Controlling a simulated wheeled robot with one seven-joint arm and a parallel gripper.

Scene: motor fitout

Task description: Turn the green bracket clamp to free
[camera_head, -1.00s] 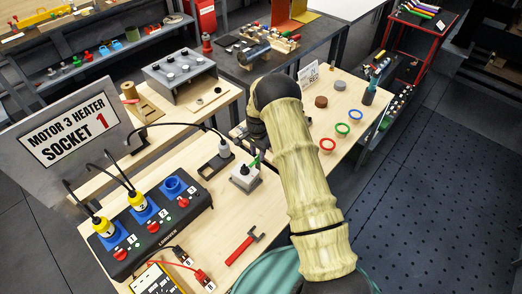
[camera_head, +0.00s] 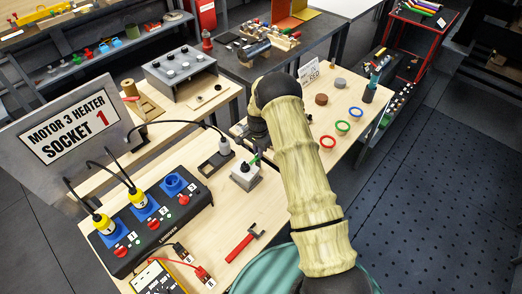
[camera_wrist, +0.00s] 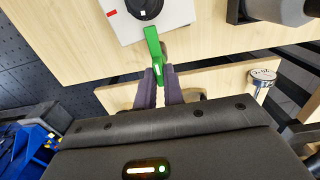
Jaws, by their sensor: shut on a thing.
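The green clamp lever (camera_wrist: 154,50) shows in the wrist view, reaching from a black round hub (camera_wrist: 144,8) on a white block toward me. My gripper (camera_wrist: 158,80) is shut on the lever's near end, with a finger on each side. In the head view the green lever (camera_head: 254,160) stands up beside the pale block (camera_head: 244,177) on the wooden bench. My gripper there is mostly hidden behind my arm. A small red mark shows on the white block, left of the hub, in the wrist view.
A black socket box (camera_head: 150,228) with yellow plugs stands left of the block. A grey stand (camera_head: 215,166) with a cabled plug is just behind it. A red wrench (camera_head: 242,243) lies in front. Coloured rings (camera_head: 342,127) lie on the bench to the right.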

